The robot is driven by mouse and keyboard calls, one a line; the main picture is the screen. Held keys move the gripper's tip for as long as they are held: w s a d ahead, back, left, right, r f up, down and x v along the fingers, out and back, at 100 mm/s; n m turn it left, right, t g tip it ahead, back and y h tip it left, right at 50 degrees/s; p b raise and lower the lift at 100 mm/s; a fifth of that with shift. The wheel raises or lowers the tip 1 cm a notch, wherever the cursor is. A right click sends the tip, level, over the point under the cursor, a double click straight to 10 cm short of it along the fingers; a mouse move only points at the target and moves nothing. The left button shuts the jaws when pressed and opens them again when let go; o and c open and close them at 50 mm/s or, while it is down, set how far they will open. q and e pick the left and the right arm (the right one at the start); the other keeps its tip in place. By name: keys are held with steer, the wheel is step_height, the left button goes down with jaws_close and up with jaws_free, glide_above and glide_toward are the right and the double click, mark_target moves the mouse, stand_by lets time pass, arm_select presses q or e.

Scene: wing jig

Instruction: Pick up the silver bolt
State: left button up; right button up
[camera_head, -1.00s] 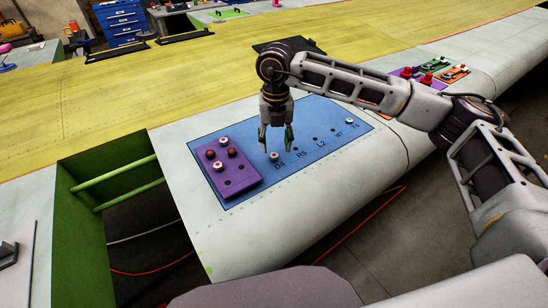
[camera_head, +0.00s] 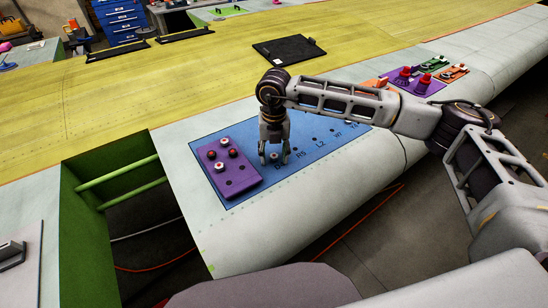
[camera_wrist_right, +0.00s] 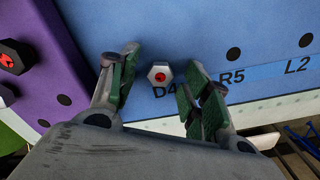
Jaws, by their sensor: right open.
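A silver hex bolt (camera_wrist_right: 160,75) with a red centre stands on the blue panel (camera_wrist_right: 200,22) at the D4 label. In the right wrist view it lies between the spread fingers of my right gripper (camera_wrist_right: 160,80), with a gap on each side. In the head view my right gripper (camera_head: 273,158) points down over the panel, its fingertips around the bolt (camera_head: 274,156), which is partly hidden. The gripper is open and holds nothing. My left gripper is not in view.
A purple block (camera_head: 238,180) with dark and silver bolts sits just left of the gripper. Several holes line the panel to the right. Purple and orange fixtures (camera_head: 425,80) stand farther right. A green-sided opening (camera_head: 85,240) lies at left.

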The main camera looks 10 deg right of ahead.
mark_target(274, 156)
jaws_close()
stand_by(0.3)
steer(key=shift+r, duration=0.15)
step_height(274, 156, up, 10)
steer(key=b, duration=0.2)
stand_by(0.5)
stand_by(0.3)
